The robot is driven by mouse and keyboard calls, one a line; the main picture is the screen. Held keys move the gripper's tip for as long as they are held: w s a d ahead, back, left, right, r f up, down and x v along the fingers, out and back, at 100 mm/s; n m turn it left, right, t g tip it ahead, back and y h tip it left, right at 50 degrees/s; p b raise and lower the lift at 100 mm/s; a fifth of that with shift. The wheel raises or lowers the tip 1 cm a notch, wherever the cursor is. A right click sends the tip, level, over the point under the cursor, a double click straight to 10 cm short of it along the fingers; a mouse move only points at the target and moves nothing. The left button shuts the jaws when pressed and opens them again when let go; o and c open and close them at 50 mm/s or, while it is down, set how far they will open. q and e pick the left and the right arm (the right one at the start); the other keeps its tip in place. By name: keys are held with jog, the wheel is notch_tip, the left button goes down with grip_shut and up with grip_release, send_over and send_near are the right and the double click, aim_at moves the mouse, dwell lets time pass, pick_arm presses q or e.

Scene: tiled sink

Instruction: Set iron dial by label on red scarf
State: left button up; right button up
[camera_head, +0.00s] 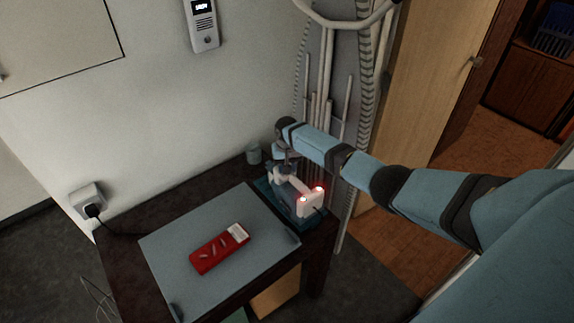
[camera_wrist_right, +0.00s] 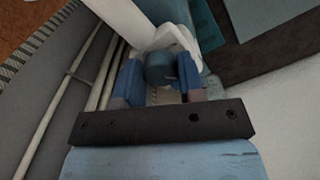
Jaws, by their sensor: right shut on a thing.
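The red scarf (camera_head: 215,254), folded flat, lies on the grey ironing mat on the table. A pale label (camera_head: 238,232) shows at its upper right end; its marks are too small to read. The white iron (camera_head: 310,204) sits on a teal base at the table's right end, with glowing red lights. My right gripper (camera_head: 284,160) is at the iron's far end, partly hidden by my arm. In the right wrist view its blue fingers (camera_wrist_right: 159,82) are shut around a round dark teal dial (camera_wrist_right: 160,67) on the white iron (camera_wrist_right: 125,18). The dial's markings are not visible. My left gripper is out of view.
The grey mat (camera_head: 172,246) covers much of the dark table (camera_head: 130,220). A small grey-teal cup (camera_head: 254,153) stands at the back edge near the wall. A plug (camera_head: 92,210) sits in the wall socket at left.

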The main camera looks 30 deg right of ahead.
jog(key=o, duration=0.9)
jog(key=shift+o, duration=0.2)
notch_tip(320, 180, up, 14)
jog(key=shift+b, duration=0.3)
